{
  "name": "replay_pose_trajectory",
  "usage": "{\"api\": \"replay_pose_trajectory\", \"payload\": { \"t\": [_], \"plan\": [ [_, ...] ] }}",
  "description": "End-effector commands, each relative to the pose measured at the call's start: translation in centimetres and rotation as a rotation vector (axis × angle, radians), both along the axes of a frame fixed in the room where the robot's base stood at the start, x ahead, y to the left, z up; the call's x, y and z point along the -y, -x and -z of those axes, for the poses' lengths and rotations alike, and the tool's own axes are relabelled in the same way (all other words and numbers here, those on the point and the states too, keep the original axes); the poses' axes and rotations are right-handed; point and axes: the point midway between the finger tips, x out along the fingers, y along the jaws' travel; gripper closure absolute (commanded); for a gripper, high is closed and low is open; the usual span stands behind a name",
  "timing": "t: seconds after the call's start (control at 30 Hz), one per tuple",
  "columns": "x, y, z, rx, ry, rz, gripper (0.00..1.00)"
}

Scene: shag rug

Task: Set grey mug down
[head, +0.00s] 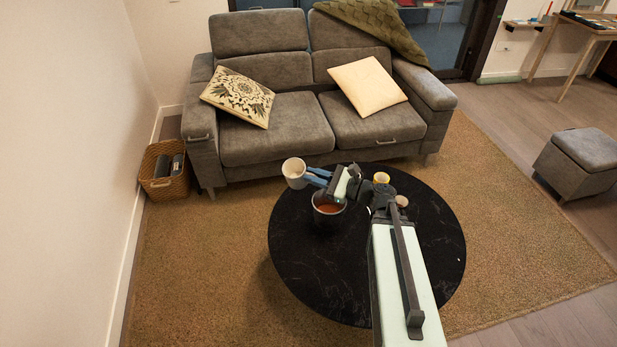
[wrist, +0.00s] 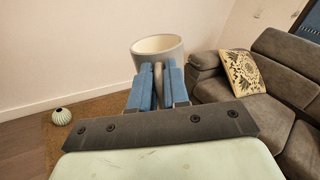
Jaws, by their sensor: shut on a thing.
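The grey mug (head: 294,171) looks pale, with a cream inside. My gripper (head: 309,178) has blue fingers and reaches left to it. In the wrist view the mug (wrist: 157,48) is upright just beyond the fingertips. The gripper (wrist: 156,83) is shut on its handle, which shows between the fingers. In the head view the mug appears at the far left edge of the round black table (head: 300,262); its height over the table or rug is hard to tell. The fingers hide part of its near side.
A dark pot with reddish-brown contents (head: 327,215) stands on the table just below my gripper. A yellow cup (head: 381,178) and a small cup (head: 402,201) are near my arm. The table's front left is clear. A grey sofa (head: 275,130) stands behind; a wicker basket (head: 164,184) is left.

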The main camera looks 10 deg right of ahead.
Motion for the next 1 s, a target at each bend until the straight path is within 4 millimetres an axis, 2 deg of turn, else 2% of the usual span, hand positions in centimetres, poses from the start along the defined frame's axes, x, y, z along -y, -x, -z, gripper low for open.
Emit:
{"api": "replay_pose_trajectory", "payload": {
  "t": [0.17, 0.27, 0.5, 0.7, 0.9, 1.0],
  "plan": [
    [1.8, -2.8, 1.5, -0.024, -0.018, 0.048, 1.0],
    [3.8, -5.6, 3.3, -0.05, -0.038, 0.105, 1.0],
    [9.7, -12.4, 8.9, -0.119, -0.107, 0.268, 1.0],
    [14.7, -17.1, 14.4, -0.168, -0.172, 0.4, 1.0],
    [18.9, -20.2, 19.3, -0.201, -0.23, 0.507, 1.0],
    [20.3, -21.1, 21.0, -0.21, -0.25, 0.544, 1.0]
  ]
}}
